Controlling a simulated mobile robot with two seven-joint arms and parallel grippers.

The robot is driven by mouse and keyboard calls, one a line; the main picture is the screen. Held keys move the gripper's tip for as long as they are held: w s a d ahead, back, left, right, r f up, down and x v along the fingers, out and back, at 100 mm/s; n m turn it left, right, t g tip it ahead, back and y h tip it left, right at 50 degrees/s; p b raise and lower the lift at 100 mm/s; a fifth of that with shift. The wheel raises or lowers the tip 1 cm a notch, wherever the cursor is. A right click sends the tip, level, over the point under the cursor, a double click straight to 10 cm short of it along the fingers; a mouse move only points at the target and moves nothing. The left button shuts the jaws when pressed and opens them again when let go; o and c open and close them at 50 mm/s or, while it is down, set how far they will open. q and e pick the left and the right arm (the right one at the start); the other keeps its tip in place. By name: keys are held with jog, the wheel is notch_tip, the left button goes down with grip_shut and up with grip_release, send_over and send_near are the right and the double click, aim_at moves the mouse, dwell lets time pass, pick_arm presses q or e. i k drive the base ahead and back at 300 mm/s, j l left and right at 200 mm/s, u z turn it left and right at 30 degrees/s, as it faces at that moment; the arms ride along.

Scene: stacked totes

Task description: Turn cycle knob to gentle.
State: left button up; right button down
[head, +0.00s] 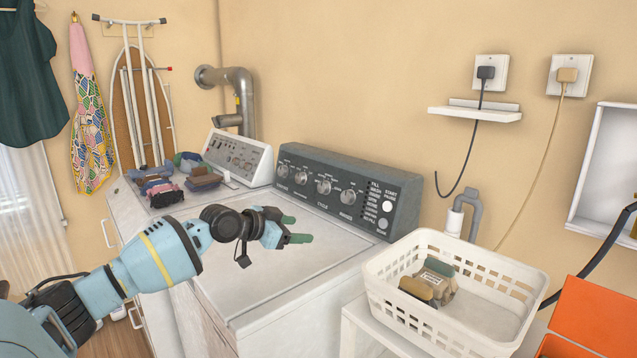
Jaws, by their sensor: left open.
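The washer (272,262) has a dark control panel (335,215) along its back with several round silver knobs. The cycle knob (323,186) is in the panel's middle, above the word CYCLE. Its pointer and the small setting labels are too small to read. My left gripper (294,228) comes in from the left over the white lid. It is open and empty, its green-tipped fingers pointing right, in front of the panel and apart from the knobs. My right gripper is out of view.
A white basket (455,300) with a few items stands to the right of the washer. A second white machine (240,158) with folded clothes (203,178) on top is at the left. An orange bin (597,318) is at the lower right. The lid is clear.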

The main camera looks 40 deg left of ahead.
aim_at(324, 188)
jog(key=i+j, duration=0.25)
jog(key=j, duration=0.15)
jog(key=i+j, duration=0.55)
jog(key=j, duration=0.2)
